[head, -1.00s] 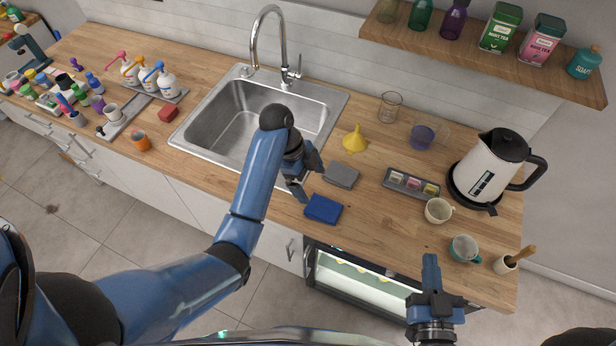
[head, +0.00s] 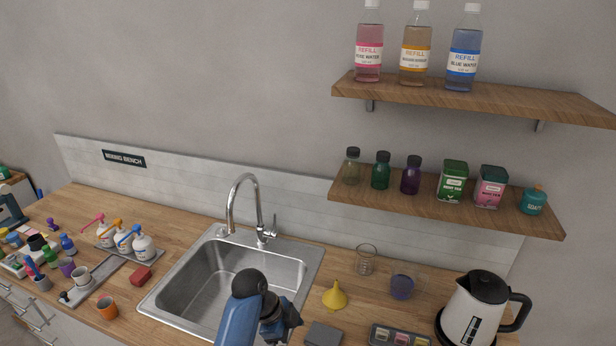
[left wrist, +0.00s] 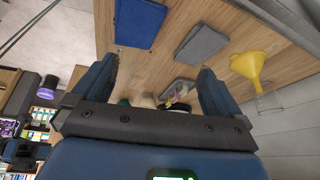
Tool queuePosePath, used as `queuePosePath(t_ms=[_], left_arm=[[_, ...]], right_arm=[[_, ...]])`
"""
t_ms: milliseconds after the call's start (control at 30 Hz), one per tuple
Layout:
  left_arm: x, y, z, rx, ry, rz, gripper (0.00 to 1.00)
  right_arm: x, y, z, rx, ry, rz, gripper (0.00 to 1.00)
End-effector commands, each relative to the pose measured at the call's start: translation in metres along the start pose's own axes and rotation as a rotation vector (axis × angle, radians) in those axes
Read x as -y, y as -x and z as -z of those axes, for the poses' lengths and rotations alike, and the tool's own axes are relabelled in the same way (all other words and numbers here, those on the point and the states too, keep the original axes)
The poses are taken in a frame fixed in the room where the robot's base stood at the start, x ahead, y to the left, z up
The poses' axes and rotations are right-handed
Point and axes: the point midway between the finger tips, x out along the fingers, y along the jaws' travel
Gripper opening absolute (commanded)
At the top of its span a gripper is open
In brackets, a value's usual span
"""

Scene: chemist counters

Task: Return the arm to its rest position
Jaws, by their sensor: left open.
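My left arm comes up from the bottom of the head view, its wrist in front of the sink (head: 197,281). My left gripper (head: 290,322) is at the lower edge there, partly cut off. In the left wrist view my left gripper (left wrist: 155,85) has its two fingers wide apart with nothing held between them. It hangs over the counter (left wrist: 155,65), near a blue cloth (left wrist: 138,22) and a grey cloth (left wrist: 201,45). My right gripper is out of the head view.
A yellow funnel (head: 335,296), a grey pad (head: 323,334), a glass beaker (head: 366,260) and a kettle (head: 474,310) stand right of the sink. A faucet (head: 240,205) rises behind it. Two shelves with bottles (head: 415,45) and tins (head: 453,182) hang above.

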Motion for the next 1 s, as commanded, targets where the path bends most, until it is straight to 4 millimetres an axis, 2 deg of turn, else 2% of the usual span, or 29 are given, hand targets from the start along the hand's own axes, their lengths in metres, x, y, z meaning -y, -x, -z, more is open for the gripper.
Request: queuePosePath(t_ms=[133,233,333,467,567,667,867,1000], left_arm=[[0.053,0.019,0.009,-0.051,0.185,0.277,1.0],[0.08,0.032,0.009,-0.12,0.326,0.484,1.0],[0.092,0.042,-0.001,-0.211,0.463,0.675,1.0],[0.088,0.053,-0.021,-0.353,0.618,0.897,1.0],[0.071,0.061,-0.04,-0.475,0.715,1.049,1.0],[0.041,0.07,-0.059,-0.605,0.787,1.186,1.0],[-0.04,0.087,-0.087,-0.843,0.852,1.38,1.0],[-0.102,0.093,-0.098,-0.957,0.86,1.457,1.0]], right_arm=[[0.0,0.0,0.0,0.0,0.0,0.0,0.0],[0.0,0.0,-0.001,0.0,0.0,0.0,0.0],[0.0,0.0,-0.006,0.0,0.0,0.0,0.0],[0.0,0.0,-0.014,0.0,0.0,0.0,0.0],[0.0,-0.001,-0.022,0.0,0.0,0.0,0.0],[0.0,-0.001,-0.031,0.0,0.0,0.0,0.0],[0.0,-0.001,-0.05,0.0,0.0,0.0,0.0],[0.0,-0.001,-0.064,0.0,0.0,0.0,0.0]])
